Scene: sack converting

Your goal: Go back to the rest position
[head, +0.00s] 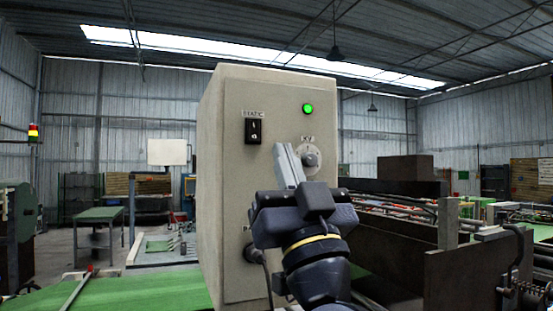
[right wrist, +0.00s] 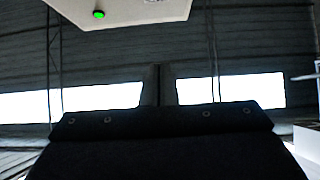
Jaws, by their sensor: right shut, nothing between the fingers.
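My right gripper (head: 285,160) is in front of a beige control cabinet (head: 228,215) in the head view. Its fingers are shut and empty, pointing up and slightly left, just left of the KV knob (head: 312,160). Whether the fingertips touch the panel I cannot tell. The panel has a black STATIC rocker switch (head: 254,130) and a lit green lamp (head: 308,108). The lower panel is partly hidden by my gripper and arm. In the right wrist view the green lamp (right wrist: 99,14) shows at the top, with the dark gripper body across the bottom. My left gripper is not in view.
A green surface (head: 150,293) lies low at the left of the cabinet. Machine rails and a dark brown panel (head: 465,275) stand close on the right. A green-topped table (head: 100,214) stands farther back left. The air above and left of the cabinet is clear.

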